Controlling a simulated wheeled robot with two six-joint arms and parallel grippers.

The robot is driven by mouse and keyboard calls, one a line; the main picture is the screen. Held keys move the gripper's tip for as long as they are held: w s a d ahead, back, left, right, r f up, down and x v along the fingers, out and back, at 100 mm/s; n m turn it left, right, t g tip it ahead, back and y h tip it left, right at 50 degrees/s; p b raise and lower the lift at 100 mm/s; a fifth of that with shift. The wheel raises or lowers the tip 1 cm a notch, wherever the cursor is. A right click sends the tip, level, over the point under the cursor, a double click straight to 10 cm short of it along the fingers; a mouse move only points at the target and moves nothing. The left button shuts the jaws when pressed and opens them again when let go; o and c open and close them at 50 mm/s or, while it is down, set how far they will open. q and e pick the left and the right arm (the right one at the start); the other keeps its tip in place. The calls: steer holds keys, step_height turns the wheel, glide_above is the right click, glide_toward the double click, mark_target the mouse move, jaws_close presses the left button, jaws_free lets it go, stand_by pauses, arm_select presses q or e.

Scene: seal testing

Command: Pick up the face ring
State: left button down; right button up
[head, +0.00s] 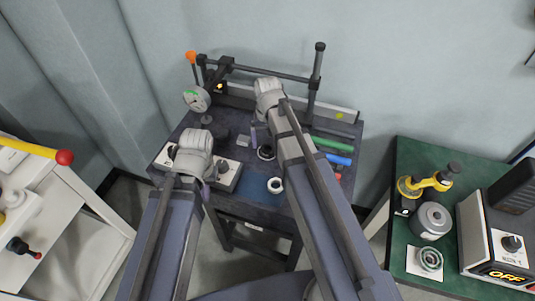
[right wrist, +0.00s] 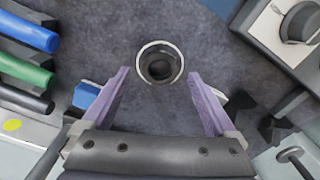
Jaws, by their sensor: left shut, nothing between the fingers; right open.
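A round ring with a pale rim and dark centre (right wrist: 160,46) lies on the dark bench top in the right wrist view. In the head view it shows as a dark ring (head: 266,153) beside my right gripper (head: 259,138). My right gripper is open, with its two purple fingers (right wrist: 158,80) apart on either side just short of the ring. I cannot tell for sure which is the face ring. My left gripper (head: 209,182) is shut and empty over the bench's left part.
Green (head: 333,144) and blue (head: 338,159) handled tools lie at the bench's right. A dial gauge (head: 196,99) and a bar frame (head: 270,73) stand at the back. A light block with dark parts (head: 228,175) is by my left gripper. A green table (head: 404,160) stands to the right.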

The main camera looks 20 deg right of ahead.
step_height(320, 180, down, 3)
steer(key=shift+r+b, duration=0.2)
steer(key=shift+b, duration=0.55)
arm_select(q)
step_height(320, 180, down, 2)
steer(key=shift+f, duration=0.25)
arm_select(e)
steer(key=shift+r, duration=0.1)
steer(key=c, duration=1.4)
steer(key=shift+c, duration=0.2)
arm_select(q)
steer(key=shift+r, duration=0.1)
